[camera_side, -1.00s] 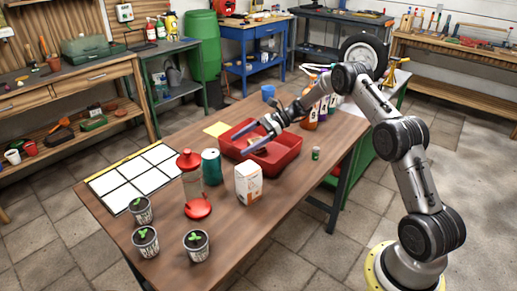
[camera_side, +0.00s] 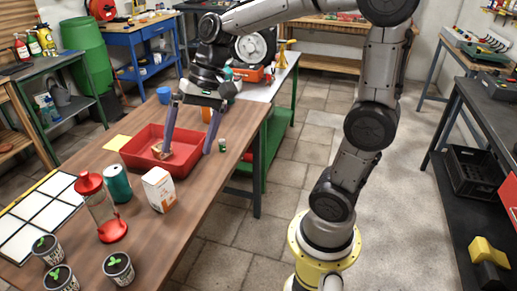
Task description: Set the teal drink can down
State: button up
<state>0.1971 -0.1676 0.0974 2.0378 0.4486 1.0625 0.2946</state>
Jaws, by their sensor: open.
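The teal drink can (camera_side: 117,183) stands upright on the wooden table (camera_side: 180,240), between a red-capped clear dispenser and a white carton. My gripper (camera_side: 187,153) points down over the red tray (camera_side: 133,158), to the right of and behind the can. Its two long fingers are spread apart with nothing held between them. The can is clear of the fingers. Whether the fingertips are inside the tray or above it, I cannot tell.
The dispenser (camera_side: 101,206) and the carton (camera_side: 159,189) flank the can closely. Several potted seedlings (camera_side: 118,268) stand at the front. A white-panelled grid (camera_side: 38,215) lies at left. A small green-topped item (camera_side: 222,145) stands right of the tray, which holds a small brownish object (camera_side: 160,150).

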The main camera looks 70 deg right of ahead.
jog(key=s+d+f+n+t+h, duration=0.1)
jog(key=s+d+n+t+h, duration=0.1)
jog(key=s+n, duration=0.6)
jog(key=s+t+h, duration=0.1)
jog(key=s+h, duration=0.1)
jog(key=s, duration=0.4)
jog(key=shift+d, duration=0.2)
